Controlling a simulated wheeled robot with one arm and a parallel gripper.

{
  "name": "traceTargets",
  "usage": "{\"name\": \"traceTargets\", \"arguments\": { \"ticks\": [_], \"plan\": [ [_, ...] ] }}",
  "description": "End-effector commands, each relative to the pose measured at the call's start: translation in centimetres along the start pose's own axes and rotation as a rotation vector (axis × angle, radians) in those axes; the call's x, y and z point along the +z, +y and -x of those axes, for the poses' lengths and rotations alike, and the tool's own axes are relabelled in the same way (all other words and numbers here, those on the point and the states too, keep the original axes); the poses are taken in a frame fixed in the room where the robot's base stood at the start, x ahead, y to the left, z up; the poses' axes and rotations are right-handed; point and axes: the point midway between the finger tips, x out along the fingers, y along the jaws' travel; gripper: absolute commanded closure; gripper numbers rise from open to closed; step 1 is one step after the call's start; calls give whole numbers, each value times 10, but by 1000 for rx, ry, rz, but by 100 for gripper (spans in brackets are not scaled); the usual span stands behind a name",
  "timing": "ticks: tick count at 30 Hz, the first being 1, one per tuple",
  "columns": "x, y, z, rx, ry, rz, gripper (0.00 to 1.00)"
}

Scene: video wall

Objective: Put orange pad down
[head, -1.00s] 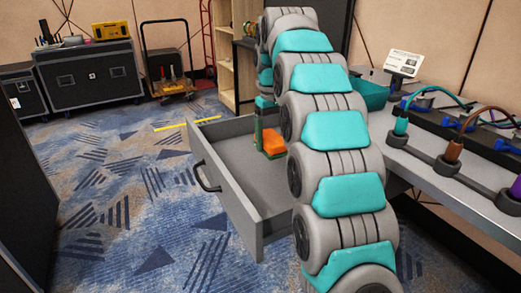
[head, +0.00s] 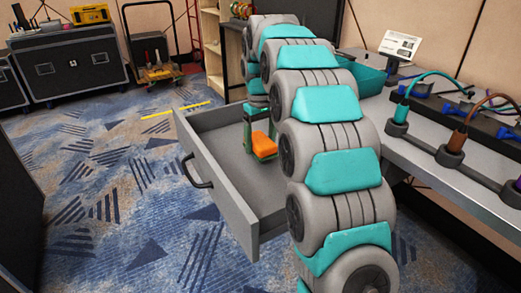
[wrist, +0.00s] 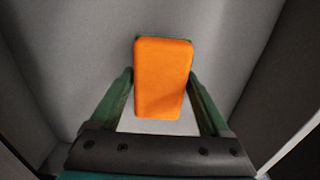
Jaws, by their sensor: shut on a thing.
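The orange pad (wrist: 162,78) is a rounded orange block between the green fingers of my gripper (wrist: 163,82) in the wrist view. My gripper is shut on it. In the head view the orange pad (head: 264,146) and my gripper (head: 260,132) are inside the open grey drawer (head: 227,205). The drawer's grey floor lies behind the pad in the wrist view. I cannot tell whether the pad touches the floor.
My arm hides the right part of the drawer. A grey table (head: 440,175) on the right holds cables and a teal bin (head: 364,77). Black cases (head: 70,66) and a cart (head: 160,72) stand at the back. Carpet is clear on the left.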

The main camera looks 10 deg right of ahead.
Motion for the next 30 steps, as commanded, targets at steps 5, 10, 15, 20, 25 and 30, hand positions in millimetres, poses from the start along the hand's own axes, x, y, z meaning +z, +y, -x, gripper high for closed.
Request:
{"name": "traceTargets", "arguments": {
  "ticks": [5, 10, 15, 20, 25, 30],
  "plan": [
    [1, 0, -23, -1, -4, 0, 72],
    [0, 0, -31, 0, 1, 0, 72],
    [0, 0, -30, 0, 1, 0, 72],
    [0, 0, -32, 0, 1, 0, 12],
    [0, 0, -32, 0, 1, 0, 0],
    [0, 0, -31, 0, 1, 0, 0]
  ]
}}
